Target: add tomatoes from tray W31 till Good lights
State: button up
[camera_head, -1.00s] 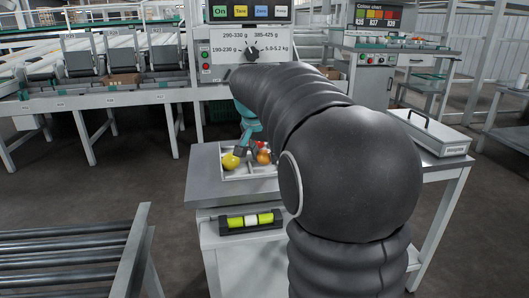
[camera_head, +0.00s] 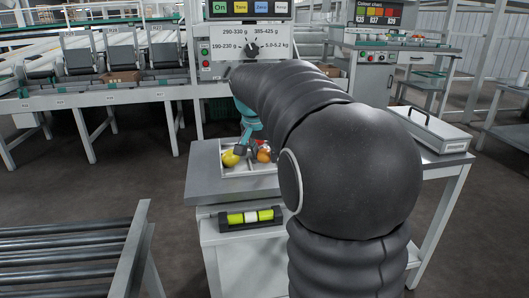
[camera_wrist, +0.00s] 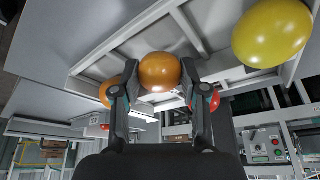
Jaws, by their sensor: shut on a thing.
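My gripper (camera_wrist: 160,88) is shut on an orange tomato (camera_wrist: 159,70), one finger on each side, at the white divided tray (camera_wrist: 148,20). A large yellow tomato (camera_wrist: 272,33) lies in the tray to the right in the wrist view. Another orange tomato (camera_wrist: 105,92) is partly behind the left finger. A red tomato (camera_wrist: 213,101) is partly behind the right finger. In the head view the tray (camera_head: 250,172) holds the yellow tomato (camera_head: 230,159) at left and an orange one (camera_head: 264,156) at right; my arm hides part of this area. No tray label W31 is readable.
The tray is on a grey-topped stand (camera_head: 205,185) with a green-and-white indicator (camera_head: 250,217) on its front. A panel with a dial (camera_head: 252,49) and On, Tare and Zero buttons stands behind. A lidded grey box (camera_head: 437,132) is at right, a roller conveyor (camera_head: 65,255) at front left.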

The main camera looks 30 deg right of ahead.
jog(key=shift+f, duration=0.4)
jog(key=o, duration=0.9)
jog(key=c, duration=0.3)
jog(key=shift+c, duration=0.2)
jog(key=shift+r, duration=0.1)
jog(key=shift+r+p, duration=2.7)
jog(key=shift+r, duration=0.8)
